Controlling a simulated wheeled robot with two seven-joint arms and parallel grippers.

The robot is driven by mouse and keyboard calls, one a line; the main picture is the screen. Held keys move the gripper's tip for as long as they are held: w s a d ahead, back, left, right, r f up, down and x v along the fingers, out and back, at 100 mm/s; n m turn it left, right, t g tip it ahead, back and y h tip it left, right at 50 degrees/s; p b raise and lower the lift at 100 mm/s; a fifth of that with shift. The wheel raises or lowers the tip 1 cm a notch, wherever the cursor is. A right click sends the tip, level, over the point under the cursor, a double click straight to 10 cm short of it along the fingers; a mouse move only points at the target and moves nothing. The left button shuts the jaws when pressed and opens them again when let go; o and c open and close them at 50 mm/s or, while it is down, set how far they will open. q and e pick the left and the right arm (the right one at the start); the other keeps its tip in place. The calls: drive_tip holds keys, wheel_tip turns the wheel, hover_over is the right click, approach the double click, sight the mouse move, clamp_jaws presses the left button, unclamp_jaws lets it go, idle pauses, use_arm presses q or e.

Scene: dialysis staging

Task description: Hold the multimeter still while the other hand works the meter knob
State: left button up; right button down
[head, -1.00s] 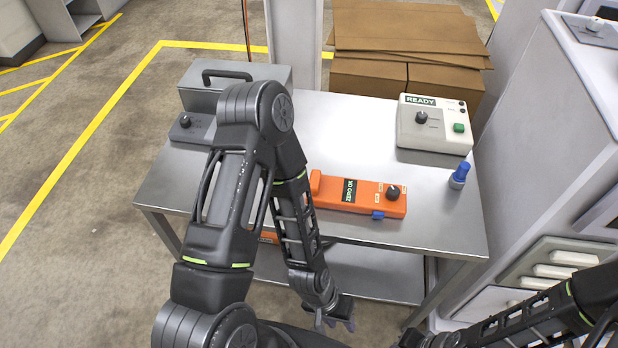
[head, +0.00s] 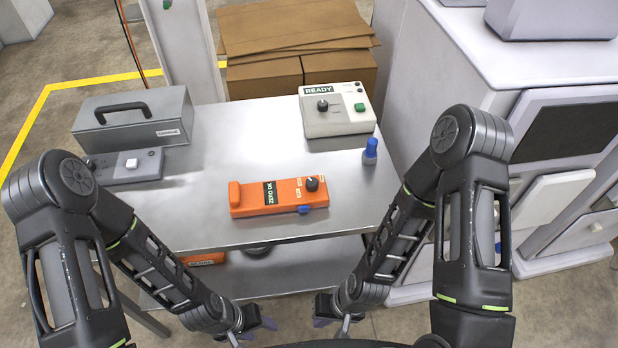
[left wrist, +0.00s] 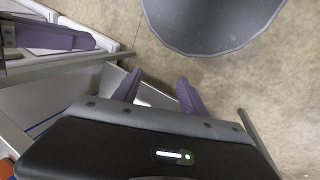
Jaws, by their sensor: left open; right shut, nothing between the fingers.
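My left gripper (head: 256,328) is low in front of the table, open and empty, well apart from the meter. Its spread purple fingers also show in the left wrist view (left wrist: 156,88). My right gripper (head: 332,325) is low in front of the table too, shut and empty, away from the meter.
The metal table (head: 215,150) also carries a grey toolbox (head: 130,118), a grey box with a white button (head: 130,166), a white "READY" box (head: 337,120) and a blue-capped bottle (head: 370,152). Cardboard (head: 290,40) stands behind; a white cabinet (head: 440,70) stands right.

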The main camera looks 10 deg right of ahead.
use_arm(q)
drive_tip(key=o, duration=0.3)
wheel_tip(320, 180, up, 4)
drive_tip(key=p, duration=0.3)
drive_tip(key=shift+s+a, duration=0.1)
drive_tip(key=shift+a, duration=0.05)
drive_tip(key=shift+o, duration=0.7)
drive_tip(key=shift+r, duration=0.1)
use_arm(e)
wheel_tip(320, 180, up, 4)
use_arm(q)
drive_tip(key=o, duration=0.3)
drive_tip(key=shift+f, duration=0.25)
drive_tip(key=shift+o, duration=0.2)
drive_tip(key=b+x, duration=0.2)
drive_tip(key=a+b+x, duration=0.1)
drive_tip(key=b+x, duration=0.1)
drive_tip(key=b, duration=0.1)
drive_tip(key=shift+f, duration=0.35)
drive_tip(key=shift+c, duration=0.6)
use_arm(e)
wheel_tip(320, 180, down, 5)
drive_tip(key=shift+r, duration=0.1)
